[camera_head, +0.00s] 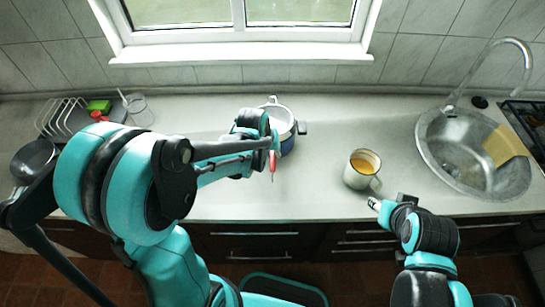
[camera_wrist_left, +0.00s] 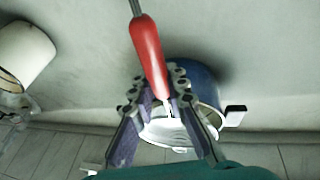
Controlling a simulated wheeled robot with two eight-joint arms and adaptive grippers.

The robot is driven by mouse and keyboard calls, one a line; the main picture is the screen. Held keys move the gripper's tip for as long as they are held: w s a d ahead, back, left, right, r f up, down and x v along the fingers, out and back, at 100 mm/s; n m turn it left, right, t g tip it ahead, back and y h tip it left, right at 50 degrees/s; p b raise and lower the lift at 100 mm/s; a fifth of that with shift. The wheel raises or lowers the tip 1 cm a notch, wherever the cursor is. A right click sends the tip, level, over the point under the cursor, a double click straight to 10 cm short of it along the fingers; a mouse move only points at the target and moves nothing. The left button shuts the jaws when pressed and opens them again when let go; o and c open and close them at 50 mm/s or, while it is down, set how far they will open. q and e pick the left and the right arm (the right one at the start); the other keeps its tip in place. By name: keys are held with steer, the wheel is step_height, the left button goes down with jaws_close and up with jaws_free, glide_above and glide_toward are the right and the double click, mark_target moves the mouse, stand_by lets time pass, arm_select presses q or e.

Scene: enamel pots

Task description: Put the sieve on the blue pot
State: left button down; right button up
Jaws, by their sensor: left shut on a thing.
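The sieve has a pale, rounded bowl (camera_wrist_left: 172,132) and a red handle (camera_head: 273,160). My left gripper (camera_wrist_left: 170,95) is shut on the sieve near the inner end of the handle, which also shows in the left wrist view (camera_wrist_left: 148,50). The blue pot (camera_head: 288,145) stands on the counter by the window wall; its blue side shows behind the fingers in the left wrist view (camera_wrist_left: 207,88). The bowl is over the pot's opening; I cannot tell whether it touches the rim. In the head view my left arm hides part of the pot. My right gripper (camera_head: 388,201) is near the counter's front edge, away from the pot.
A cream mug (camera_head: 357,178) with yellowish contents stands right of the pot. A round steel sink (camera_head: 430,150) with a tap is farther right. A wire rack (camera_head: 60,115), a glass (camera_head: 139,112) and a dark pan (camera_head: 33,160) are at the left. The counter between pot and mug is clear.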

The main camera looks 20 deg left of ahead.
arm_select(q)
steer(key=shift+f, duration=0.75)
steer(key=shift+f+b, duration=0.3)
steer(key=shift+b, duration=0.05)
steer(key=c, duration=1.5)
jaws_free()
steer(key=shift+r, duration=0.1)
steer(key=shift+r+p, duration=0.3)
steer(key=shift+p, duration=0.1)
steer(key=p+v, duration=0.4)
steer(key=v, duration=0.8)
steer(key=s+r+m+t, duration=0.1)
steer(key=s+r, duration=0.1)
steer(key=s, duration=0.3)
steer(key=s+a+r+m+t+y, duration=0.1)
steer(key=s+r+m+t, duration=0.1)
steer(key=s, duration=0.4)
steer(key=shift+a+r+m, duration=0.3)
